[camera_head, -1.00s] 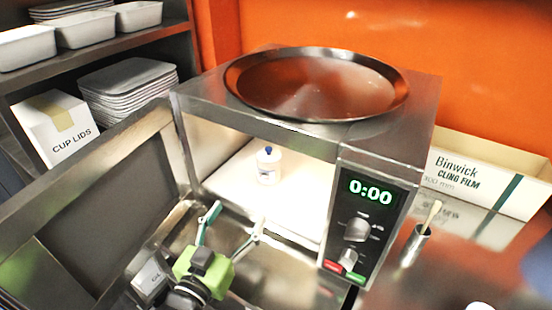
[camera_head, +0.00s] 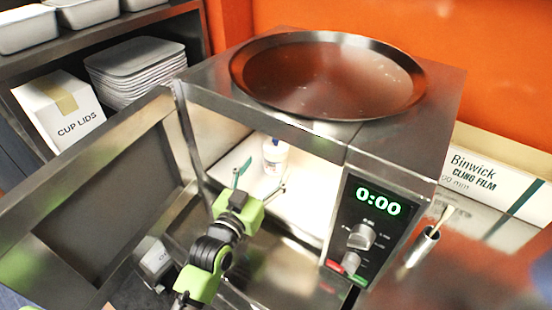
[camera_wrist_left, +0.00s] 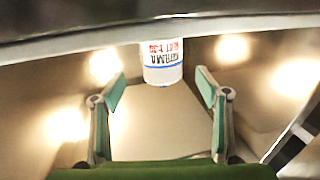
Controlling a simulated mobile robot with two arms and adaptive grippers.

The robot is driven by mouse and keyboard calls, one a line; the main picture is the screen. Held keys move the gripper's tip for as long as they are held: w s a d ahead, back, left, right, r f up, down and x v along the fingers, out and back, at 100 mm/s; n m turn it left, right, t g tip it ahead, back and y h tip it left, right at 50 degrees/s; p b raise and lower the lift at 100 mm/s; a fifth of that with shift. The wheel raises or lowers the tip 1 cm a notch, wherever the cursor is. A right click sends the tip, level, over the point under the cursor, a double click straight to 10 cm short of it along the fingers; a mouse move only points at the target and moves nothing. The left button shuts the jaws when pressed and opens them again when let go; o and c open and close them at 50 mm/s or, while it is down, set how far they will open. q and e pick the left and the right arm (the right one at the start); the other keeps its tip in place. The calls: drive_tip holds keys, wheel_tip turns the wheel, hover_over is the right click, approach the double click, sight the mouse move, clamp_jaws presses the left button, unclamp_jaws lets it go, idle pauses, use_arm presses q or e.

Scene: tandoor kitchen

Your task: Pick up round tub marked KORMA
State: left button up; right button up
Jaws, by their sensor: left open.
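The round tub marked KORMA (camera_wrist_left: 162,62) is white with red and black lettering and a blue line. It stands inside the open microwave, where it also shows in the head view (camera_head: 275,157). My left gripper (camera_head: 261,181) is open and empty at the microwave's mouth, in front of the tub. In the left wrist view the two fingers (camera_wrist_left: 160,95) stand apart, with the tub beyond and between them. The wrist view shows the tub upside down, its upper part cut by a dark edge. My right gripper is not in view.
The microwave door (camera_head: 100,205) hangs open at the left. A wide metal pan (camera_head: 330,80) sits on top of the microwave. A cling film box (camera_head: 480,175) and a metal cup with a stick (camera_head: 422,245) stand at right. A cup lids box (camera_head: 62,110) is on the left shelf.

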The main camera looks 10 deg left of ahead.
sight(270, 160)
use_arm(q)
drive_tip(key=shift+w+r, duration=0.2)
drive_tip(key=shift+w, duration=0.2)
drive_tip(key=w, duration=0.1)
drive_tip(key=w+p, duration=0.1)
drive_tip(key=w, duration=0.1)
drive_tip(key=shift+w+d, duration=0.2)
drive_tip(key=shift+d, duration=0.05)
drive_tip(key=shift+w+f, duration=0.15)
drive_tip(key=shift+w, duration=0.25)
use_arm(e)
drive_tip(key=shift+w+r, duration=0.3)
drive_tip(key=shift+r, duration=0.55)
use_arm(q)
drive_tip(key=shift+s, duration=0.1)
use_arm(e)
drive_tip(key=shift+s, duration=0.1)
use_arm(q)
drive_tip(key=c, duration=1.4)
drive_tip(key=shift+c, duration=0.8)
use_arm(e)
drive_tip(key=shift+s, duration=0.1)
